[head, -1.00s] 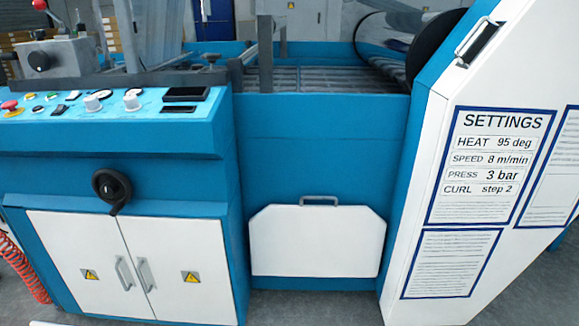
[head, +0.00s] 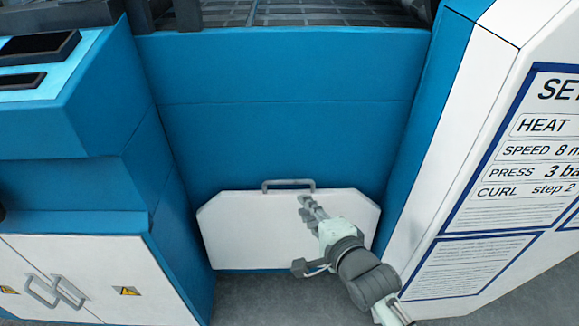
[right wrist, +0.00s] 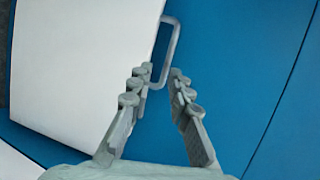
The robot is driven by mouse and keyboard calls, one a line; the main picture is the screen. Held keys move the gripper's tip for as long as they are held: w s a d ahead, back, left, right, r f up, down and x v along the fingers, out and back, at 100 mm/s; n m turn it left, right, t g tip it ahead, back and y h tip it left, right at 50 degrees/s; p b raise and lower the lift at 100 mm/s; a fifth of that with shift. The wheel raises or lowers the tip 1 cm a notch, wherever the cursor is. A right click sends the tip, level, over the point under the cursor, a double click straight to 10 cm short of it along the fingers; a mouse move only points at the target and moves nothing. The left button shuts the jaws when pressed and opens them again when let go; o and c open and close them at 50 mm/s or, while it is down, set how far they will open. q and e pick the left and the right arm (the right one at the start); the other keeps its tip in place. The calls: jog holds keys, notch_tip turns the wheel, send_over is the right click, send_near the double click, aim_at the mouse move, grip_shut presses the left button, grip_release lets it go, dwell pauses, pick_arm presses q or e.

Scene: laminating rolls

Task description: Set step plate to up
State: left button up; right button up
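The step plate (head: 250,230) is a white panel with cut upper corners, low on the blue machine front. Its grey bar handle (head: 288,181) is at the middle of its top edge. My right gripper (head: 307,203) is in front of the plate, just below the handle's right end. In the right wrist view the gripper (right wrist: 154,84) is open, and one end of the handle (right wrist: 172,45) shows between and just beyond the fingertips. I cannot tell whether they touch. The plate (right wrist: 80,70) fills the left of that view. My left gripper is out of view.
A white cabinet with double doors (head: 75,275) and a blue control console (head: 75,120) stand at left. A white panel with a settings sheet (head: 530,150) slants at right. Grey floor (head: 265,290) is clear before the plate.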

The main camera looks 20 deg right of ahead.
aim_at(289, 183)
jog(key=shift+m+t, duration=0.3)
jog(key=x, duration=0.4)
jog(key=r+x, duration=0.1)
jog(key=x, duration=0.2)
jog(key=shift+w+a+b, duration=0.1)
jog(key=shift+w+b, duration=0.15)
jog(key=shift+b, duration=0.05)
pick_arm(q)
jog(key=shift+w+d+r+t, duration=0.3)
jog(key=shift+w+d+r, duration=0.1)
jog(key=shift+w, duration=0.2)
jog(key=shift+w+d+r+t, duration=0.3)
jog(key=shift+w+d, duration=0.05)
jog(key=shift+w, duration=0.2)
pick_arm(e)
jog(key=shift+w+f, duration=0.15)
jog(key=shift+w, duration=0.5)
grip_shut()
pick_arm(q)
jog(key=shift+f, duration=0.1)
pick_arm(e)
jog(key=shift+s+a, duration=0.1)
